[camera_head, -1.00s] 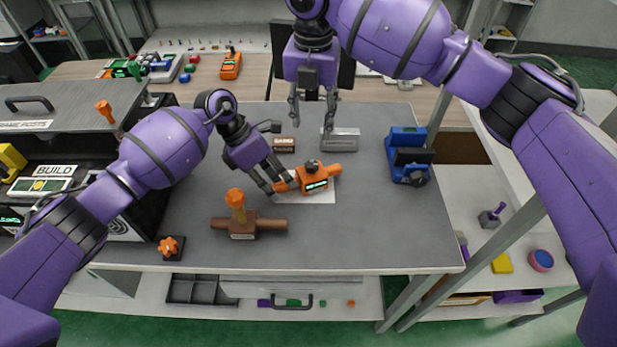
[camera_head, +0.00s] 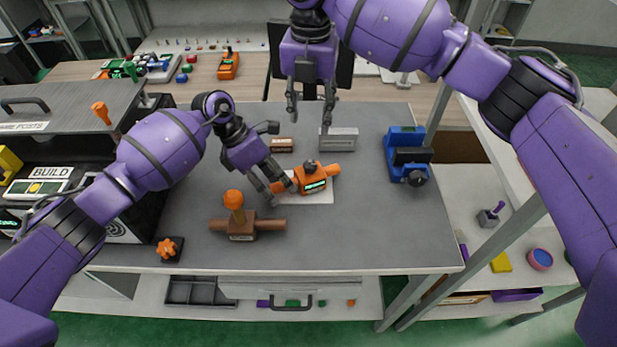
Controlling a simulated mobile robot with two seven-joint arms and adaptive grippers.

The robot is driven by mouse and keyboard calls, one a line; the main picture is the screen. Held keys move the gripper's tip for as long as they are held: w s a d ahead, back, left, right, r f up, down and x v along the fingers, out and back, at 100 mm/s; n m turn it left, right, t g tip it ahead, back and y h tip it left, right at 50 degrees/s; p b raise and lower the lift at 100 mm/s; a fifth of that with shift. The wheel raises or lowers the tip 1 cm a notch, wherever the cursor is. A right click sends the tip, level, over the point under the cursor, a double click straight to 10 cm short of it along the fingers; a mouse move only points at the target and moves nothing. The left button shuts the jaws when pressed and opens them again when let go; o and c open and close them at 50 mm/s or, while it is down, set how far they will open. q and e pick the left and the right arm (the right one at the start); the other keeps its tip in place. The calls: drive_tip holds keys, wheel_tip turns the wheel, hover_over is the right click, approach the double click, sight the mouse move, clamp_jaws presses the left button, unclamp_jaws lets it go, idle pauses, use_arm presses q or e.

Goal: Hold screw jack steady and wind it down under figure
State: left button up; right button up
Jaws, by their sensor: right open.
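The orange screw jack (camera_head: 316,184), with a small lit display, a dark knob on top and a bar out to each side, rests on a white sheet (camera_head: 318,198) in mid-table. My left gripper (camera_head: 279,188) reaches down at its left side, with its fingers about the left bar and appearing closed on it. The figure on the display is too small to read. My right gripper (camera_head: 311,118) is open and empty, pointing down above the table's far edge, behind the jack and clear of it.
A brown fixture with an orange knob (camera_head: 240,225) stands front left of the jack, near an orange star knob (camera_head: 168,248). A grey block (camera_head: 339,139) and a small brown block (camera_head: 282,145) lie behind. A blue fixture (camera_head: 405,155) stands right. The front right table is clear.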

use_arm(q)
drive_tip(key=shift+r, duration=0.2)
drive_tip(key=v, duration=1.1)
drive_tip(key=shift+a+r, duration=0.25)
drive_tip(key=shift+r, duration=0.05)
